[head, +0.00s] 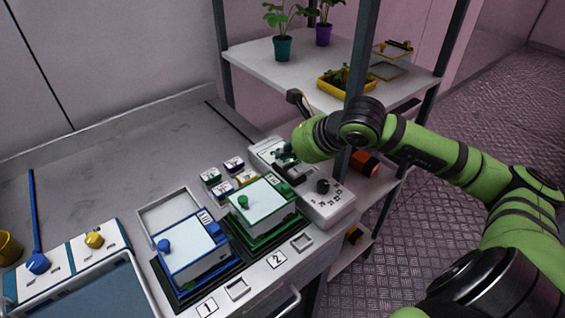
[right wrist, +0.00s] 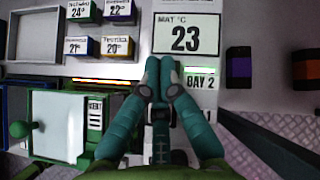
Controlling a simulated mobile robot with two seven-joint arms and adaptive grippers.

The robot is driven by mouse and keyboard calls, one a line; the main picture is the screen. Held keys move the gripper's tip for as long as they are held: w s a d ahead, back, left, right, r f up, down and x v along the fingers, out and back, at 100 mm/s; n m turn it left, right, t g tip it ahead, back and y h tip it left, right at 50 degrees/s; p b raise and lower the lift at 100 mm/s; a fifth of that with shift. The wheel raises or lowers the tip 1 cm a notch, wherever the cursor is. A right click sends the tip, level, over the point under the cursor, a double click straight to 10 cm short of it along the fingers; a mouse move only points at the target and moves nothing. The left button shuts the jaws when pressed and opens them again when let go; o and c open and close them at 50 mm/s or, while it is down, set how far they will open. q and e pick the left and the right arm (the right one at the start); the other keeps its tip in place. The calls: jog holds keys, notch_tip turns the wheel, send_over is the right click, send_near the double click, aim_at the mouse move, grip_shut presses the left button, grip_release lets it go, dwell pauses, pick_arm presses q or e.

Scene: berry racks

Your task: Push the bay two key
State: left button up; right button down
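The white control panel (head: 330,205) lies at the right end of the bench in the head view. In the right wrist view it carries a display (right wrist: 186,38) reading MAT °C 23 and a BAY 2 label (right wrist: 202,82), with a lit green strip just above the label. My right gripper (right wrist: 160,66) has its teal fingertips together, over the panel just left of the BAY 2 label. Nothing shows between them. The bay two key itself is not clearly visible; the fingers cover that area, and I cannot tell whether they touch it. My left gripper is not in view.
A green-framed box (head: 263,206) and a blue-framed box (head: 192,246) stand left of the panel, near small labelled blocks (head: 211,178). A rack post (head: 361,60) stands close to my right arm. The bench's back left is clear.

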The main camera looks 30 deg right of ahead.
aim_at(286, 162)
jog(key=shift+f, duration=0.2)
dwell(0.6)
jog(key=shift+r, duration=0.6)
jog(key=shift+r+p, duration=1.45)
jog(key=shift+r, duration=1.6)
